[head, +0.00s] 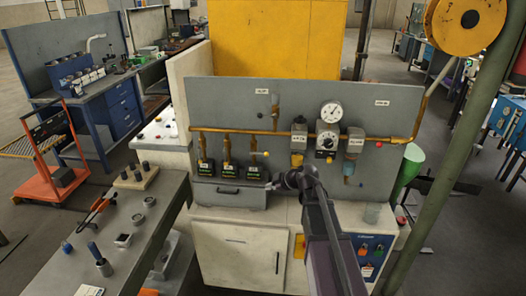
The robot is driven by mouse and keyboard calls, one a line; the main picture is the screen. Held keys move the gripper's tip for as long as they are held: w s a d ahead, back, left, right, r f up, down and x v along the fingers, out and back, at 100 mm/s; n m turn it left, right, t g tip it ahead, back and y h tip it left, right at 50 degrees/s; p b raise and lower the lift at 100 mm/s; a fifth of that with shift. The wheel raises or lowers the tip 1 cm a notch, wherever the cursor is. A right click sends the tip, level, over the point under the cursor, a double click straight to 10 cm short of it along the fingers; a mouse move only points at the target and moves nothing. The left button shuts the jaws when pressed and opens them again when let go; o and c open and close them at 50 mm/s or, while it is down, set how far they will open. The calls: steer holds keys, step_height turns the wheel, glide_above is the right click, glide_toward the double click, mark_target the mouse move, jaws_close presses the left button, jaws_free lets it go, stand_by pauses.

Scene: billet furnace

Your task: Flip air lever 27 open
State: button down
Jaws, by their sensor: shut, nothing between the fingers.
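A grey upright panel (230,100) carries a copper air pipe (260,133) with several fittings. A yellow part (297,160) hangs under a grey box (299,136) on the pipe. My gripper (277,181) is shut and empty in front of the panel's lower middle, below the yellow part. I see no clear contact with any fitting.
A round gauge (331,112) and a dial box (327,138) stand right of the yellow part. Brass fittings with black bases (228,172) are left of my gripper. A white cabinet (238,255) is below. A green post (455,165) rises at right.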

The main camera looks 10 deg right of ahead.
steer(key=w+d+r+n+t+p, duration=0.3)
steer(key=w+d+r+n, duration=0.1)
steer(key=w+r, duration=0.3)
steer(key=shift+w+d+r+t+y, duration=0.3)
steer(key=shift+d+r+t, duration=0.15)
steer(key=shift+r, duration=0.35)
steer(key=shift+f, duration=0.1)
steer(key=w+d+f+b+x, duration=0.1)
steer(key=b+x, duration=0.4)
steer(key=x, duration=0.7)
steer(key=shift+w+d+f+b, duration=0.2)
steer(key=shift+w+d+b, duration=0.1)
steer(key=shift+d+b, duration=0.15)
steer(key=shift+a, duration=0.15)
